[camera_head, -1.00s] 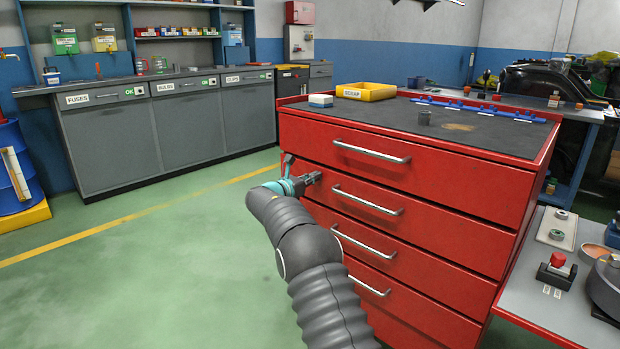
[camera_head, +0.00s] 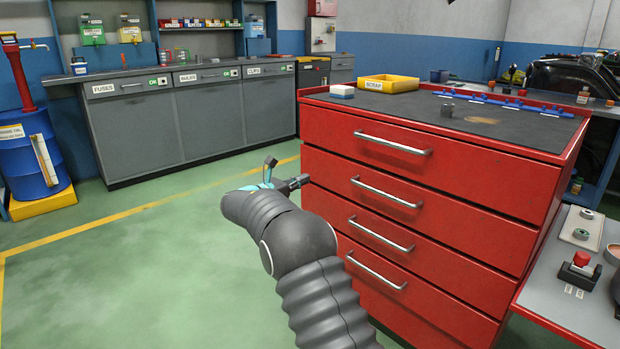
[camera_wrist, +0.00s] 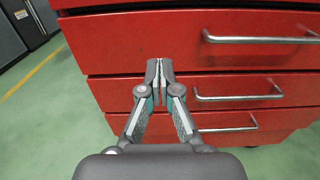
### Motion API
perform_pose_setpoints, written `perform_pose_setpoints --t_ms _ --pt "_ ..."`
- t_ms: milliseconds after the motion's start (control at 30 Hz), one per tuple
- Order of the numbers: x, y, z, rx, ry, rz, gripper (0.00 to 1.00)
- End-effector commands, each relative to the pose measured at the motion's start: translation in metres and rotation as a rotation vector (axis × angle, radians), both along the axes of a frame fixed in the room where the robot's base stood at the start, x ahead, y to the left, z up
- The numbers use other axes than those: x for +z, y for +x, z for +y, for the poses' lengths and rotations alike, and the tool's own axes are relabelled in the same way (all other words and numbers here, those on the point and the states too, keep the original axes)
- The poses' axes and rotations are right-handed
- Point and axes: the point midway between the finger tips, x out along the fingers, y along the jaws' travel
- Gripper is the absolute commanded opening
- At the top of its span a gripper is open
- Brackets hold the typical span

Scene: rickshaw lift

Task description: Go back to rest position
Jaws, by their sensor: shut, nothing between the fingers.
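My gripper (camera_head: 298,182) is at the end of my grey arm, close to the left front edge of the red drawer cabinet (camera_head: 440,198). In the wrist view my gripper (camera_wrist: 159,68) has its two fingertips together with nothing between them. The cabinet front (camera_wrist: 115,45) lies beyond the fingertips, and its silver handles (camera_wrist: 238,97) are to their right. All the drawers that show look shut. I cannot tell the exact gap between the fingertips and the cabinet.
Grey cupboards (camera_head: 150,138) line the back wall. A blue drum (camera_head: 32,150) stands at left. A grey side table (camera_head: 560,300) is at right. Green floor (camera_head: 130,270) is open at left.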

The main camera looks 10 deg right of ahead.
Motion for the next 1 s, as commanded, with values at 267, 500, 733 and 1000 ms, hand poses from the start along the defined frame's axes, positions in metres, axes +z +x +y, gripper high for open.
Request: perform_pose_setpoints --t_ms 267,500,733,1000 --pt "-0.018 -0.002 0.005 0.005 0.154 -0.1 0.0" --pt "-0.113 -0.044 -0.001 -0.115 0.497 -0.11 0.0" --pt "-0.139 -0.123 -0.016 -0.347 0.843 -0.192 0.0" --pt "-0.128 -0.226 -0.031 -0.664 1.188 -0.358 0.0"
